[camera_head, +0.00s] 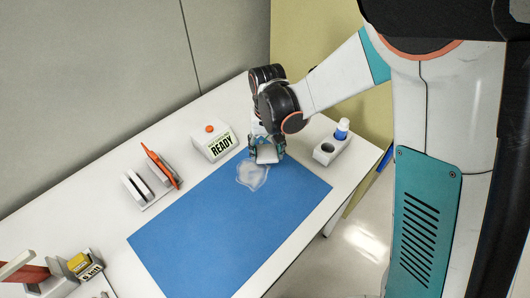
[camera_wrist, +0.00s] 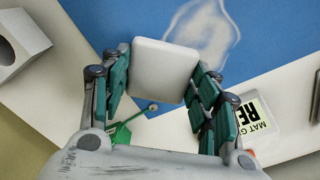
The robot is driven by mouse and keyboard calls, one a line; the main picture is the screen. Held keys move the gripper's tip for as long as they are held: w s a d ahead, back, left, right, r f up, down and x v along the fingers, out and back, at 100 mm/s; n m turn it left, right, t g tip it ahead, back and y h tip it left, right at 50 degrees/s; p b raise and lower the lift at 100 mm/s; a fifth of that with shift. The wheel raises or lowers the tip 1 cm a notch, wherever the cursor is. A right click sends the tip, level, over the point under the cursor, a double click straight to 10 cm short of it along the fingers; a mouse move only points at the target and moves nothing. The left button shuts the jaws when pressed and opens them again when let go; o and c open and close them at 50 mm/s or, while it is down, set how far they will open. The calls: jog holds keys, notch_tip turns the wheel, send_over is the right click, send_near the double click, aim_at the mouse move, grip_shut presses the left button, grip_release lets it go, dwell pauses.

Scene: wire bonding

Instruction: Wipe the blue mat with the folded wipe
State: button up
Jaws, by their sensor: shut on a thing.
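The blue mat (camera_head: 225,225) lies flat on the white table, and part of it also shows in the wrist view (camera_wrist: 262,40). A pale whitish smear (camera_head: 252,174) is on the mat's far end; it shows at the top of the wrist view (camera_wrist: 203,32). My gripper (camera_head: 266,152) is over the mat's far edge, beside the smear. Its green fingers are shut on the folded wipe (camera_wrist: 164,71), a white rounded pad. In the head view the wipe (camera_head: 267,154) shows small below the fingers. I cannot tell whether it touches the mat.
A white box marked READY (camera_head: 215,144) with an orange button stands left of my gripper. A white holder (camera_head: 325,152) with a blue bottle (camera_head: 342,129) stands to the right. A slotted rack (camera_head: 150,188) with an orange tool and a yellow box (camera_head: 79,262) are at left.

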jog(key=shift+r+p, duration=0.9)
jog(key=shift+r, duration=0.85)
